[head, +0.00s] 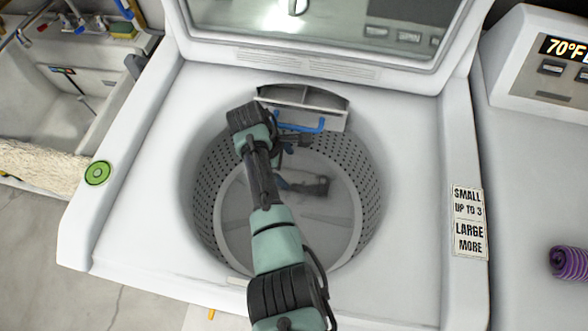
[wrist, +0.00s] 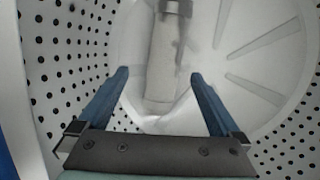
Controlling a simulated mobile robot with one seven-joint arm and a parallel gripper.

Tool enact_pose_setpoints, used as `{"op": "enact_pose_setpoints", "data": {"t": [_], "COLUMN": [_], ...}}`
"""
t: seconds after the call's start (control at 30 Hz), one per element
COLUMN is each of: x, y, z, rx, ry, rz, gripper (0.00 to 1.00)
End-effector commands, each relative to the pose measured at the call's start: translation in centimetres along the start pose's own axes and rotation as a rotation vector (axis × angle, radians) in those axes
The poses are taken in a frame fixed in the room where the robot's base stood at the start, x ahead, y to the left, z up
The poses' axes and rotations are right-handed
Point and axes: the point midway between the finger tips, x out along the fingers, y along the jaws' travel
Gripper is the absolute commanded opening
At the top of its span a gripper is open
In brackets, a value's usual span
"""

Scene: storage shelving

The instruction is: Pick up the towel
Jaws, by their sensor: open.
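A cream, fluffy cloth that looks like a towel (head: 42,166) hangs over the front rim of the sink at the left of the head view. My gripper (head: 300,124) is far to its right, over the back part of the open washer drum (head: 372,190). In the wrist view my gripper (wrist: 160,76) has its two blue fingers spread, with nothing held between them. Beyond the fingers is a pale, column-like shape (wrist: 163,60) with a whitish patch below it; I cannot tell whether these are cloth, a reflection or part of the drum.
The washer's raised lid (head: 330,25) stands behind the drum. A grey tray (head: 318,97) sits at the drum's back rim. The perforated drum wall (wrist: 75,60) is close around my gripper. A second machine (head: 530,170) with a purple roll (head: 569,263) stands right.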

Motion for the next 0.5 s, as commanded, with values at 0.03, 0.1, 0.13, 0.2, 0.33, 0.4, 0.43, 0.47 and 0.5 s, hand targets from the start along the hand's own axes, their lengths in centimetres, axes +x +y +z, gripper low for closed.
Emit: {"op": "enact_pose_setpoints", "data": {"t": [0.03, 0.1, 0.13, 0.2, 0.33, 0.4, 0.43, 0.47, 0.5], "x": [0.8, 1.4, 1.5, 1.8, 3.4, 4.6, 5.1, 5.5, 5.9], "y": [-0.1, -0.1, -0.1, -0.1, -0.4, -0.6, -0.6, -0.5, -0.5], "z": [0.0, 0.0, 0.0, 0.0, 0.0, -0.1, -0.1, -0.1, -0.1], "rx": [0.001, 0.001, 0.002, 0.002, 0.002, 0.002, 0.003, 0.003, 0.003], "ry": [-0.001, 0.000, 0.000, 0.001, 0.000, 0.000, 0.001, 0.001, 0.001], "rz": [-0.003, -0.002, -0.001, -0.001, -0.003, -0.002, -0.002, -0.001, 0.000], "gripper": [1.00, 1.00, 1.00, 1.00, 1.00, 1.00, 1.00, 1.00, 1.00]}}
